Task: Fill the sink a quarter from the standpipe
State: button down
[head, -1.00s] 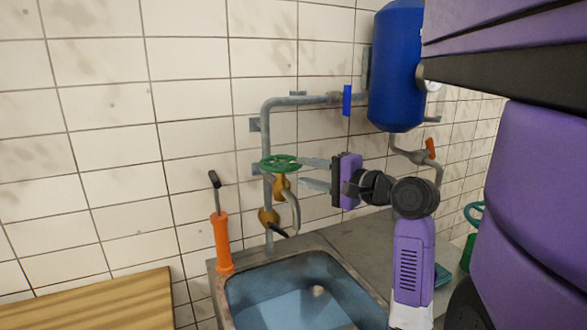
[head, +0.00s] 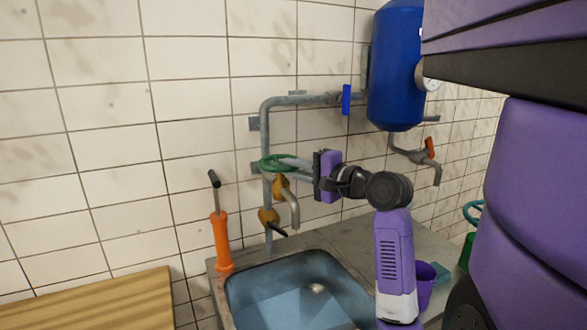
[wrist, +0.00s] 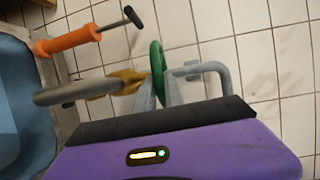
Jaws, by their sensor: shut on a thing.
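The standpipe (head: 267,150) is a grey pipe on the tiled wall, with a green handwheel (head: 268,161) on a brass tap body (head: 280,184). Its grey spout (head: 294,210) points down over the sink (head: 238,290). No stream shows below the spout, and I cannot tell the water level in the bluish basin. My gripper (head: 285,165) reaches in from the right and is shut on the handwheel, partly hiding it. In the wrist view the fingers (wrist: 159,92) meet the rim of the green handwheel (wrist: 157,66); the spout (wrist: 75,92) and sink (wrist: 25,115) show at left.
An orange hand pump (head: 221,240) stands at the sink's left back corner. A blue tank (head: 396,70), a blue lever (head: 347,100) and a red-orange lever (head: 429,148) are at right. A purple cup (head: 424,282) is beside my arm. A wooden surface (head: 100,302) lies front left.

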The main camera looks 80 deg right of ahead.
jog(key=shift+d+y, duration=0.1)
jog(key=shift+y, duration=0.2)
jog(key=n+y, duration=0.1)
jog(key=n+t+y+p, duration=0.1)
jog(key=d+n+y, duration=0.1)
jog(key=y, duration=0.1)
jog(key=shift+s+t, duration=0.25)
jog(key=shift+t, duration=0.15)
jog(key=shift+s+d+n+y+p, duration=0.1)
jog(key=shift+d+n+y+p, duration=0.2)
jog(key=shift+n+y, duration=0.6)
jog(key=shift+d+n+y+p, duration=0.25)
jog(key=shift+n+y, duration=0.25)
jog(key=shift+y, duration=0.7)
jog(key=c, duration=1.5)
grip_release()
jog(key=shift+o, duration=0.2)
jog(key=s+b, duration=0.1)
jog(key=s, duration=0.6)
jog(key=shift+s+d+r, duration=0.15)
jog(key=shift+s+r, duration=0.05)
jog(key=shift+s, duration=0.2)
